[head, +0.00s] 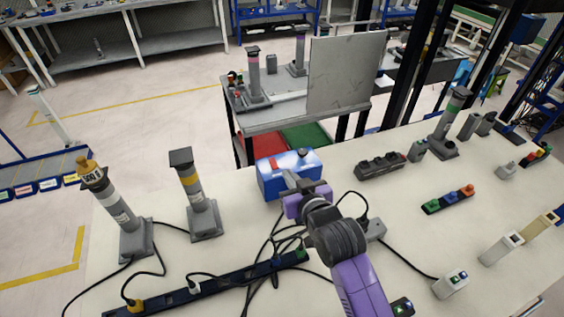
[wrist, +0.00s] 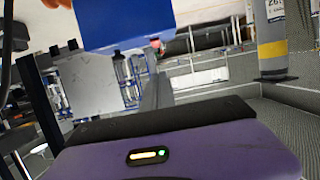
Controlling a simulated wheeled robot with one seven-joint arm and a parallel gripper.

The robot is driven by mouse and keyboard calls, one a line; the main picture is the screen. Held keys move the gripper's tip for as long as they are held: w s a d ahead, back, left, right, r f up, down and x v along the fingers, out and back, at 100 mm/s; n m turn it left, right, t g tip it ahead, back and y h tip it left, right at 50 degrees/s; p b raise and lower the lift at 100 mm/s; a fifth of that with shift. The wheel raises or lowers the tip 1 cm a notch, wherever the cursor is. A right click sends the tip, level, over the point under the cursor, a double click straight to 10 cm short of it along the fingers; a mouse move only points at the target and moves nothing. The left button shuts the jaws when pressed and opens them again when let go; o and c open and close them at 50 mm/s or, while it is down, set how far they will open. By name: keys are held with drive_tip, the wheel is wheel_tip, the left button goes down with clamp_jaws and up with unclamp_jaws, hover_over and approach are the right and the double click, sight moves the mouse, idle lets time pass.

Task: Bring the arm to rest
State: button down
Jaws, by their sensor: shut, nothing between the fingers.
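My arm, purple with dark grey joints, reaches over the pale worktable (head: 400,235) from the lower right in the head view. My gripper (head: 291,180) is at its far end, shut and empty. In the wrist view the purple gripper body with a small lit indicator fills the bottom, and the blue box (wrist: 125,22) is at the top. The fingertips do not show clearly there.
Two grey signal posts (head: 195,200) (head: 120,215) stand left. A dark power strip (head: 220,284) and loose black cables lie in front. A dark socket block (head: 380,166), a button strip (head: 448,199) and another post (head: 450,125) are right.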

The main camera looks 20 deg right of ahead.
wheel_tip(320, 180, up, 5)
drive_tip(key=t, duration=0.2)
drive_tip(key=s+f+g+b, duration=0.1)
drive_tip(key=s+f+b, duration=0.1)
drive_tip(key=s, duration=4.1)
drive_tip(key=shift+f+g, duration=0.3)
drive_tip(key=shift+f, duration=0.35)
